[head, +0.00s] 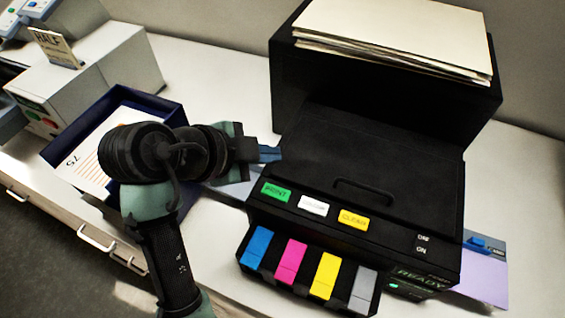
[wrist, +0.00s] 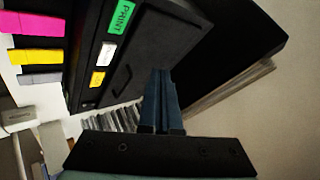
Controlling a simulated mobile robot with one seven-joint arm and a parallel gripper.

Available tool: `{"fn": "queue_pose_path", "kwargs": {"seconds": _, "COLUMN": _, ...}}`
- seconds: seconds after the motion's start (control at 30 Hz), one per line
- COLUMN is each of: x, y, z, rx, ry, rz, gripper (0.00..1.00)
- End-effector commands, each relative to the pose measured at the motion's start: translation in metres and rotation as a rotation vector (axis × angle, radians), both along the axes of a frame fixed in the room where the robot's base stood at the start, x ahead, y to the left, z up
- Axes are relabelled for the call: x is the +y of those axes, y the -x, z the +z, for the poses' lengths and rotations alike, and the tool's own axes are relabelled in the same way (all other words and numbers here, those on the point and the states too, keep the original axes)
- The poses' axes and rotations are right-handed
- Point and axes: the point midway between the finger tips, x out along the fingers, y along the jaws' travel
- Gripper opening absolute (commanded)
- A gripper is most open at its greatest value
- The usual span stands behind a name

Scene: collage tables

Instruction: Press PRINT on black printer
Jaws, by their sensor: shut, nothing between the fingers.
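The black printer (head: 340,160) stands on the white table at the middle right in the head view. Its green PRINT button (head: 275,192) is at the left end of a button row, beside a white button (head: 313,205) and a yellow CLEAR button (head: 353,219). The PRINT button also shows in the wrist view (wrist: 122,18). My gripper (head: 270,154) is shut and empty at the printer's left side, above and left of the PRINT button in the picture. In the wrist view its blue fingers (wrist: 162,75) appear together, apart from the button.
Colour cartridges (head: 291,260) stick out of the printer's front. A paper stack (head: 395,35) lies on top at the back. A blue tray (head: 165,103) with printed sheets and a white-grey machine (head: 85,85) stand left. A lilac tray (head: 483,275) is at the right.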

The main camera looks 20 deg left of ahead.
Motion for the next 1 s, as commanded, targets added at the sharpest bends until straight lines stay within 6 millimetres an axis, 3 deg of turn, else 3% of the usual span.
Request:
{"fn": "queue_pose_path", "kwargs": {"seconds": 0.07, "x": 0.001, "y": 0.005, "z": 0.008, "rx": 0.016, "ry": 0.0, "rz": -0.019, "gripper": 0.0}}
{"fn": "queue_pose_path", "kwargs": {"seconds": 0.63, "x": 0.001, "y": 0.009, "z": 0.005, "rx": 0.025, "ry": -0.002, "rz": -0.039, "gripper": 0.0}}
{"fn": "queue_pose_path", "kwargs": {"seconds": 1.0, "x": 0.002, "y": 0.009, "z": -0.029, "rx": 0.026, "ry": -0.001, "rz": -0.039, "gripper": 0.0}}
